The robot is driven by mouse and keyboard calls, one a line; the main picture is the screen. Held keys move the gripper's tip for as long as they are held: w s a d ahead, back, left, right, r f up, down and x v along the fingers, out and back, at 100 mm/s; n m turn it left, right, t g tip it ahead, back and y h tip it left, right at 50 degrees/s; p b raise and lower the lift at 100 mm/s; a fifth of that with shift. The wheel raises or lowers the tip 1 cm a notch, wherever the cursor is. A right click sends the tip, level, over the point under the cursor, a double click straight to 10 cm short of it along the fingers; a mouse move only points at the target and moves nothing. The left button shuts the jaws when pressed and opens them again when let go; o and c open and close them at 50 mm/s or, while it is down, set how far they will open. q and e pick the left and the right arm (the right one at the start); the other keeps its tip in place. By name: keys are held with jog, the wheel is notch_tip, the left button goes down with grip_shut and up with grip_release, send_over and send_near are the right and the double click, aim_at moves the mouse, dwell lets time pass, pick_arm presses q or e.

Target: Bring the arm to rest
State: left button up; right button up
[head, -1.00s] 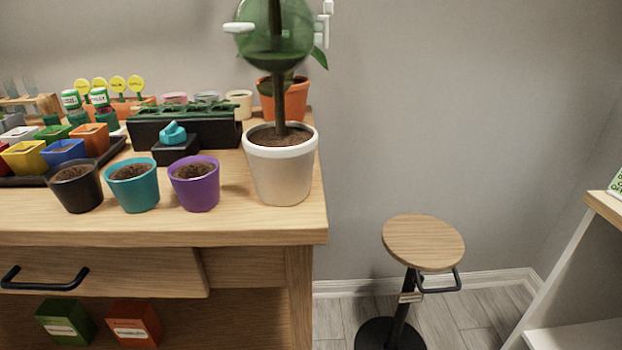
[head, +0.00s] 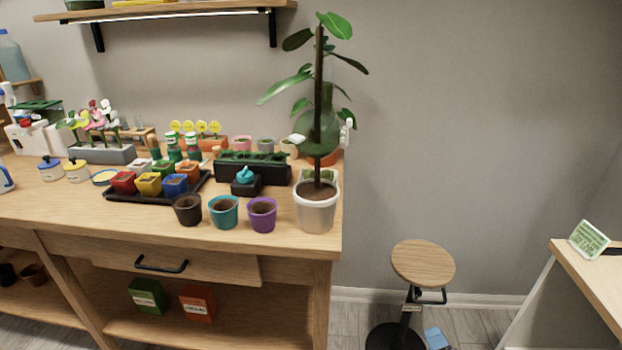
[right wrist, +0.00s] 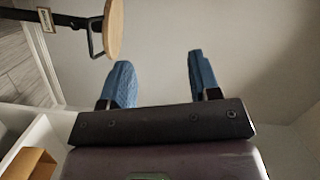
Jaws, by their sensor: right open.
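My right gripper shows in the right wrist view (right wrist: 162,76), its two blue fingers wide apart with nothing between them. In the head view, a blue part of my right gripper (head: 436,338) shows at the bottom edge, beside the stool's base; the rest is cut off. The round wooden stool (head: 423,263) stands right of the workbench, and part of its seat shows at the upper left of the right wrist view (right wrist: 114,28). My left gripper is in neither current view.
The workbench (head: 120,215) fills the left, with small pots along its front. A tall plant in a white pot (head: 316,212) stands at its right end, with a green bulb (head: 320,133) at its stem. A pale shelf unit (head: 590,275) stands at right.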

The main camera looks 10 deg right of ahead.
jog(key=s+a+r+n+p, duration=0.2)
jog(key=s+r+n+p, duration=0.25)
jog(key=r, duration=0.35)
pick_arm(q)
jog(key=s+r+n+g+p, duration=0.1)
jog(key=s+r+p, duration=0.3)
jog(key=r+p, duration=0.5)
jog(key=g+p, duration=0.1)
jog(key=p, duration=0.2)
jog(key=shift+a, duration=0.2)
pick_arm(e)
jog(key=s+a+r+n+g, duration=0.1)
jog(key=s+r+n+g, duration=0.2)
jog(key=s+n, duration=0.2)
jog(key=s+a+r+n+g, duration=0.2)
jog(key=s+n, duration=0.3)
jog(key=s, duration=0.7)
jog(key=shift+s+r+g+h, duration=0.3)
jog(key=shift+r+g, duration=0.3)
jog(key=shift+r, duration=0.15)
jog(key=shift+a, duration=0.1)
